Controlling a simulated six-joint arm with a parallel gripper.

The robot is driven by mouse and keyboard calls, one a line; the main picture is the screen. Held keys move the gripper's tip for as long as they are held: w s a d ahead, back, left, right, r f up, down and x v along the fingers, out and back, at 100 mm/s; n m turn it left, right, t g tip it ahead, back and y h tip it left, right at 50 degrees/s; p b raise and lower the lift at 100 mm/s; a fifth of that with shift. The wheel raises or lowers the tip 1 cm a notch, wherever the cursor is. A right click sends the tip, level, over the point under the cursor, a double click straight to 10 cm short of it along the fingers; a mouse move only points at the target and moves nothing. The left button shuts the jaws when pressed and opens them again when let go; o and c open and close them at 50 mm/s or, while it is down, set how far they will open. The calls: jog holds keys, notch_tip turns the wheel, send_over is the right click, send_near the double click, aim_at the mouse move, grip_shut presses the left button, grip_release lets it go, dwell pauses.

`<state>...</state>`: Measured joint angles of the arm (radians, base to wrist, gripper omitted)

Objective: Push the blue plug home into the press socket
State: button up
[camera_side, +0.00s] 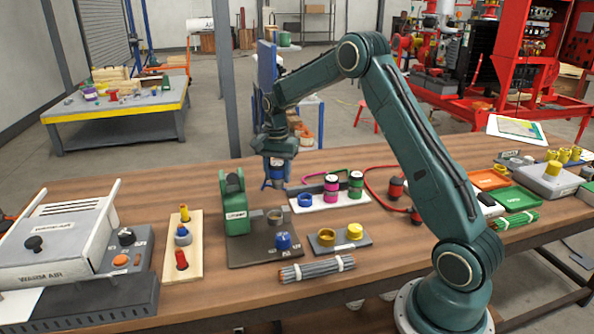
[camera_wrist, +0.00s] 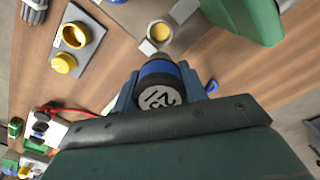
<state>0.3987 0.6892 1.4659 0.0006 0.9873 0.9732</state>
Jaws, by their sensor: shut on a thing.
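My gripper (camera_side: 275,182) is shut on the blue plug (camera_wrist: 158,70), which also shows between the fingers in the wrist view (camera_wrist: 157,88). The plug has a blue band and a pale marked end face. In the side view the gripper hangs above the table, behind the press plate, and its fingers mostly hide the plug. The green press (camera_side: 234,203) stands on a dark plate (camera_side: 250,252). The round press socket (camera_side: 275,215) is on that plate and shows a tan inside in the wrist view (camera_wrist: 160,32), apart from the plug.
A blue knob (camera_side: 283,241) sits on the plate's front. A white rack (camera_side: 318,203) with a blue ring and magenta and green plugs stands behind right. A grey block (camera_side: 340,243) with yellow parts and a rod bundle (camera_side: 316,269) lie in front.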

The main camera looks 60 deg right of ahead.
jog(key=shift+a+f, duration=0.75)
jog(key=shift+a, duration=0.3)
jog(key=shift+f, duration=0.2)
jog(key=shift+f, duration=2.55)
jog(key=shift+f, duration=1.7)
jog(key=o, duration=1.2)
